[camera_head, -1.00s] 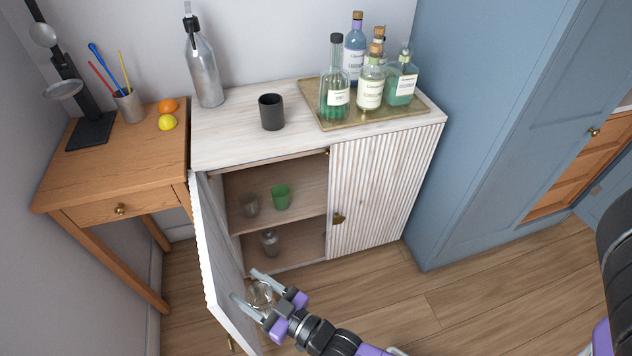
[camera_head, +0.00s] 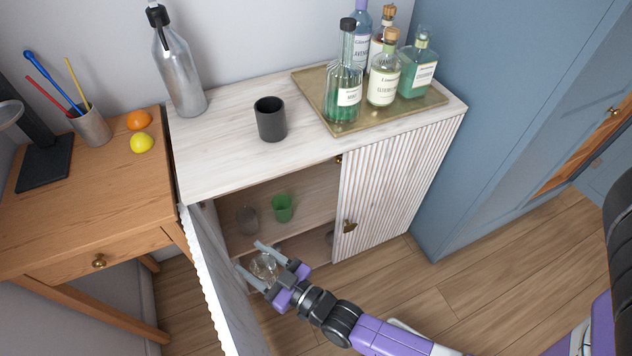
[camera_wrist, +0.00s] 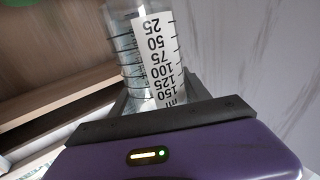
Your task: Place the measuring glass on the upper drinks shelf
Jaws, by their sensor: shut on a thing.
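The measuring glass (camera_head: 264,266) is clear, with a white scale label that shows in the wrist view (camera_wrist: 150,55). My gripper (camera_head: 250,256) is shut on it, a finger on each side. It holds the glass in front of the open left half of the cabinet, beside the open door (camera_head: 222,285). The upper shelf (camera_head: 308,216) inside the cabinet carries a green cup (camera_head: 282,208) and a greyish glass (camera_head: 246,220) to its left. The glass appears lower than this shelf in the head view. My gripper covers part of the lower compartment.
The ribbed right door (camera_head: 395,190) is closed. The cabinet top (camera_head: 215,140) bears a dark cup (camera_head: 271,119), a tall bottle (camera_head: 180,75) and a tray (camera_head: 435,98) of bottles. A wooden side table (camera_head: 100,215) stands left. The upper shelf's right part is free.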

